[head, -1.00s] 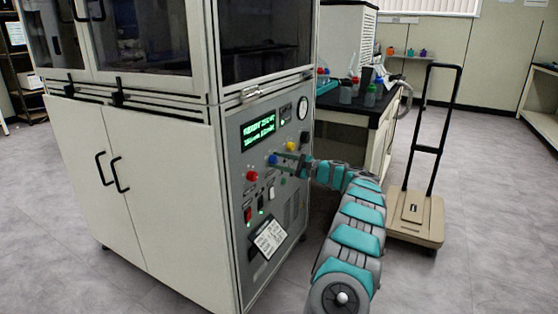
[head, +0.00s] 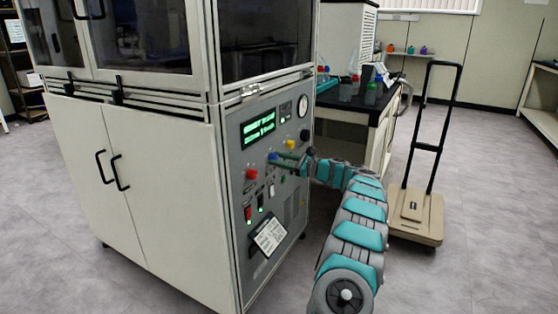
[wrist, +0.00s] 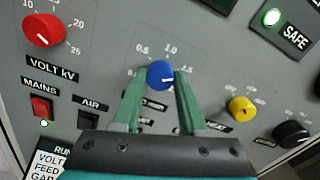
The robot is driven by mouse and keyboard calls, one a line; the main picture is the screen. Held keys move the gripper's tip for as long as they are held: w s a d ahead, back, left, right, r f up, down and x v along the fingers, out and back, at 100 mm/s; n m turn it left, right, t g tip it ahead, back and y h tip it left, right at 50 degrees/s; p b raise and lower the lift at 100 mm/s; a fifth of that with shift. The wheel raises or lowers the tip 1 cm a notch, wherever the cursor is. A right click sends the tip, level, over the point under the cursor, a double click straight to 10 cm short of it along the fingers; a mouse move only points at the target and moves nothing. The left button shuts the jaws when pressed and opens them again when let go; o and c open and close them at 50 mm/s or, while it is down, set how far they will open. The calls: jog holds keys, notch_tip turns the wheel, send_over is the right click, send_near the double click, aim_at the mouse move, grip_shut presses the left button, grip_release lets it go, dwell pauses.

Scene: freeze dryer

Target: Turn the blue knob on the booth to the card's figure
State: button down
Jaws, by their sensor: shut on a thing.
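The blue knob (wrist: 160,73) sits on the grey booth panel, with 0.5, 1.0 and 1.5 marked around it. A short pale pointer line shows on its lower face; its exact reading is unclear. My gripper (wrist: 161,78) has its two green fingers shut on the knob, one on each side. In the head view the knob (head: 273,157) is small beside my gripper (head: 281,158). The white card (head: 269,236) is low on the panel, its print too small to read. Its top also shows in the wrist view (wrist: 48,165), reading "VOLT" and "FEED".
A red knob (wrist: 43,30) marked VOLT kV is up left of the blue one. A yellow knob (wrist: 240,109) and a black knob (wrist: 291,134) are to the right. A red MAINS switch (wrist: 41,107) is at lower left. A green-lit display (head: 258,128) is above.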

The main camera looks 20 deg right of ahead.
jog(key=shift+f, duration=0.15)
jog(key=shift+c, duration=2.2)
grip_release()
jog(key=shift+s+d, duration=0.1)
jog(key=b+v, duration=0.1)
jog(key=v, duration=0.6)
jog(key=shift+s+d, duration=0.2)
jog(key=shift+s, duration=0.05)
